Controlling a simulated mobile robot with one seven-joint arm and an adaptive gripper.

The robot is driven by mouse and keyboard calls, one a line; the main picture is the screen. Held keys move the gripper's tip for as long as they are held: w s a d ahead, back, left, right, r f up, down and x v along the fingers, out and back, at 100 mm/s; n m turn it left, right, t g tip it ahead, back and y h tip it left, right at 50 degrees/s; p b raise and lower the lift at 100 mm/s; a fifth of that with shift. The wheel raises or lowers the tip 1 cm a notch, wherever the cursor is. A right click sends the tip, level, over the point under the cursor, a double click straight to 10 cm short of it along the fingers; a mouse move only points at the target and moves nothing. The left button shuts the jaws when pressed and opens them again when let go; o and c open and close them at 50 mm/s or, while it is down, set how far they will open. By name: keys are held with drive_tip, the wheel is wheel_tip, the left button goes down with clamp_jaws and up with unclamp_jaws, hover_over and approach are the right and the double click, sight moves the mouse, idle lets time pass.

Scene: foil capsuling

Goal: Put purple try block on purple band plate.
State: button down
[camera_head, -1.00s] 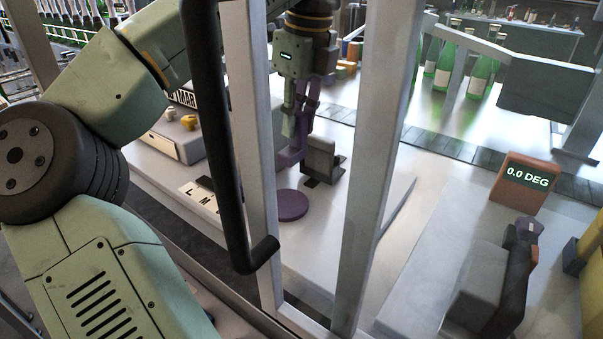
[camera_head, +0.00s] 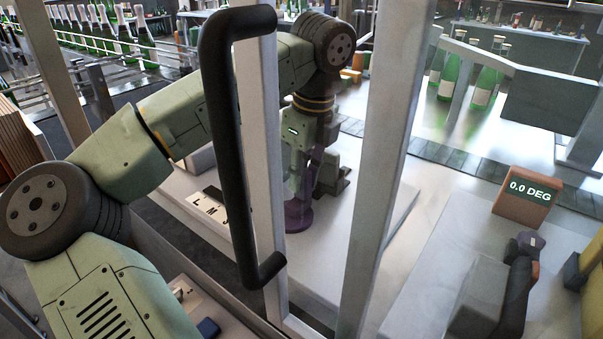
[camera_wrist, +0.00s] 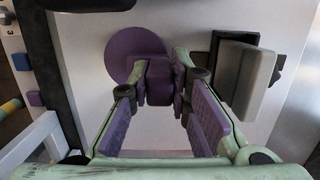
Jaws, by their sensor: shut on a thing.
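The purple band plate (camera_wrist: 128,50) is a flat round disc on the pale bench. In the head view the disc (camera_head: 297,219) shows low on the bench, partly covered by my gripper. My gripper (camera_wrist: 163,92), with purple finger pads, is shut on the purple try block (camera_wrist: 160,72). In the wrist view the block overlaps the disc's lower right edge. In the head view my gripper (camera_head: 303,190) points down over the disc. I cannot tell whether the block touches the disc.
A grey angled block on a dark base (camera_wrist: 246,74) stands close to the right of the disc. A lettered plate (camera_head: 207,203) lies to the left. A pale frame post (camera_head: 378,170) and black handle (camera_head: 222,150) cross the head view. Green bottles (camera_head: 485,85) stand behind.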

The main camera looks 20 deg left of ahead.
drive_tip(key=c, duration=1.5)
unclamp_jaws()
drive_tip(key=shift+s+d+r, duration=0.1)
drive_tip(key=shift+d+r, duration=0.2)
drive_tip(key=shift+r, duration=1.75)
drive_tip(key=shift+s+d+r, duration=0.15)
drive_tip(key=shift+d+r, duration=0.1)
drive_tip(key=shift+r, duration=1.75)
drive_tip(key=shift+s+d+r, duration=0.1)
drive_tip(key=shift+d+r, duration=0.2)
drive_tip(key=shift+r, duration=1.75)
